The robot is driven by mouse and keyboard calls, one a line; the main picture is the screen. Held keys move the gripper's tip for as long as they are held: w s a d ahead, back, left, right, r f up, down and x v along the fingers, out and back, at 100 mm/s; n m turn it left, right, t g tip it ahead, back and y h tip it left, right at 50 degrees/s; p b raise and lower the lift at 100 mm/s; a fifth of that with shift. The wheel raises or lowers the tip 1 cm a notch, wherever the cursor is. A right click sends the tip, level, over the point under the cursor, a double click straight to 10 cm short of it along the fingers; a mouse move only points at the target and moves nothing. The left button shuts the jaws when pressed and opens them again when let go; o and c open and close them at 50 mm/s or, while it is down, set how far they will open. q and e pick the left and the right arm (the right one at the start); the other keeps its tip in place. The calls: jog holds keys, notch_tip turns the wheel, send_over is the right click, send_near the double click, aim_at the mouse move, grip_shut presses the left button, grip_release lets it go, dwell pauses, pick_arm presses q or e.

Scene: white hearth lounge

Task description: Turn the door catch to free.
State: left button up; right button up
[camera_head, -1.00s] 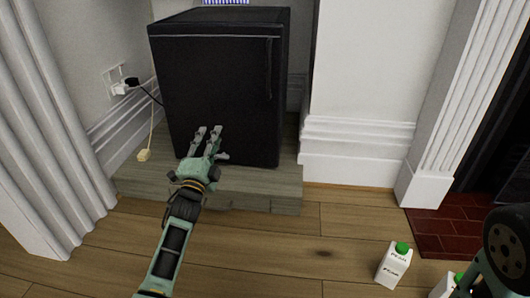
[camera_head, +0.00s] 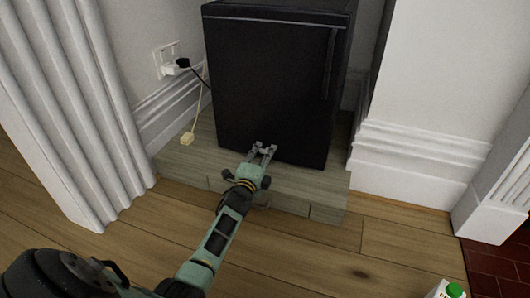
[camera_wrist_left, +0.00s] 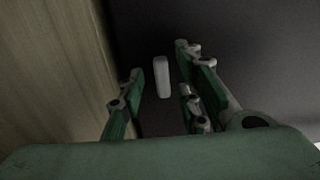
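The black fridge (camera_head: 275,80) stands on a low wooden plinth, its door facing me. In the left wrist view a small pale upright bar, apparently the door catch (camera_wrist_left: 162,77), stands out against the dark door face (camera_wrist_left: 260,60). My left gripper (camera_head: 264,150) is at the bottom of the door, low over the plinth. In the left wrist view its fingers (camera_wrist_left: 160,85) are spread, with the bar showing in the gap between them and no clear contact. The bar cannot be made out in the head view. My right gripper is out of view.
The wooden plinth (camera_head: 300,190) lies just below the gripper. A white socket with a black plug (camera_head: 182,63) and a cord is on the left wall. White fluted trim stands left and right. A carton with a green cap (camera_head: 452,290) is on the floor at bottom right.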

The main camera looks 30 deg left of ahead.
pick_arm(q)
jog(key=shift+r, duration=0.1)
jog(key=shift+c, duration=0.5)
grip_shut()
jog(key=n+p, duration=0.2)
jog(key=n, duration=0.1)
jog(key=shift+r+n+p, duration=0.15)
jog(key=shift+n+p, duration=0.15)
jog(key=n+p, duration=0.2)
jog(key=n, duration=0.2)
jog(key=shift+n, duration=0.3)
jog(key=n+p, duration=0.1)
jog(key=n, duration=0.3)
jog(key=shift+n+p, duration=0.3)
jog(key=shift+p, duration=0.1)
jog(key=n, duration=0.5)
jog(key=shift+p, duration=0.4)
jog(key=shift+n, duration=0.3)
